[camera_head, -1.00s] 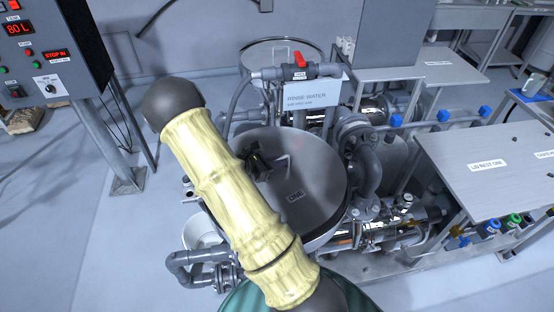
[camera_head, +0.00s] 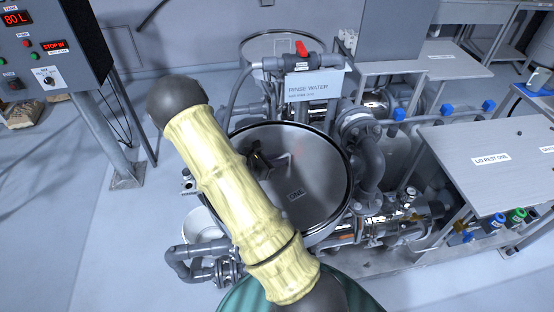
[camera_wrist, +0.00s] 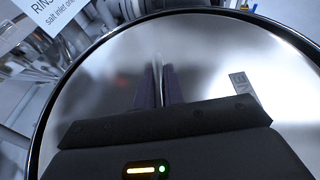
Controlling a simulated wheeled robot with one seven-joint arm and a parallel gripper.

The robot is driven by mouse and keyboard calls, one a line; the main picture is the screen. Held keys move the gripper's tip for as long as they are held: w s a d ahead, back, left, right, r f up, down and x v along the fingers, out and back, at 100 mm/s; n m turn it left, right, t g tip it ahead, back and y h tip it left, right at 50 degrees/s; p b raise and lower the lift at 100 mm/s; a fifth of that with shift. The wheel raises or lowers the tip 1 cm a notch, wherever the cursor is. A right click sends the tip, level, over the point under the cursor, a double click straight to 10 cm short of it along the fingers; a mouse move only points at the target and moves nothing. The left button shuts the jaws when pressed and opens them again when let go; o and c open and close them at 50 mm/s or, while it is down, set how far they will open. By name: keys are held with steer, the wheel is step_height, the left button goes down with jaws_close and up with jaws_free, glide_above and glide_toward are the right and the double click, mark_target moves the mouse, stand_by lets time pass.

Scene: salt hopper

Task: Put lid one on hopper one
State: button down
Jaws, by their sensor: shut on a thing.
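Lid one (camera_head: 322,175) is a round, shiny grey disc with a label that appears to read ONE. It lies over hopper one (camera_head: 322,238), and a dark rim shows around it. My gripper (camera_head: 258,160) is partly behind my arm, at the lid's handle. In the wrist view my gripper's fingers (camera_wrist: 158,88) are shut on the handle of the lid (camera_wrist: 210,60). A dark round edge encircles the lid there. Whether the lid is fully seated or slightly above the rim is hard to tell. The near left side is hidden by my arm.
A rinse water pipe with a red valve handle (camera_head: 301,48) and a sign (camera_head: 314,86) stands just behind the hopper. A thick grey pipe (camera_head: 369,160) rises at its right. The lid rest one table (camera_head: 480,150) is bare at right. A control box (camera_head: 50,45) stands at left.

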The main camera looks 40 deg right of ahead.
steer(key=shift+f+b, duration=0.35)
steer(key=c, duration=1.4)
jaws_free()
steer(key=shift+f, duration=0.15)
steer(key=s+b+v, duration=0.1)
steer(key=b+v, duration=0.1)
steer(key=v, duration=1.5)
steer(key=shift+w+a, duration=0.2)
steer(key=shift+w, duration=0.3)
